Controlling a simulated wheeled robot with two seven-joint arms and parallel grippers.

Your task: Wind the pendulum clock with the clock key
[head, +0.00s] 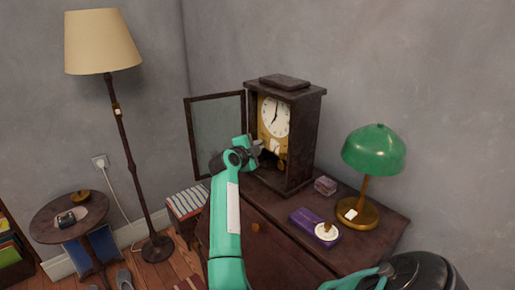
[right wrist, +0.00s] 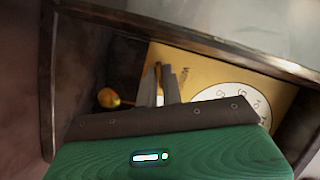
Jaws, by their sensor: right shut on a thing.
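The pendulum clock (head: 290,95) stands on the dark cabinet with its glass door (head: 217,135) swung open to the left. Its dial (head: 273,116) faces out, and part of the dial (right wrist: 230,105) also shows in the right wrist view. The brass pendulum bob (right wrist: 108,98) hangs left of the fingers there. My right gripper (head: 258,147) is at the clock's open front, just below the dial. Its fingers (right wrist: 167,85) are close together in front of the gold face plate, shut on the clock key, which the fingers mostly hide. I cannot tell whether the key touches the clock. My left gripper is out of view.
On the cabinet (head: 384,232), right of the clock, are a small pinkish box (head: 325,185), a purple box (head: 309,219) with a round white piece, and a green lamp (head: 374,150). A floor lamp (head: 104,42) and round side table (head: 48,228) stand left.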

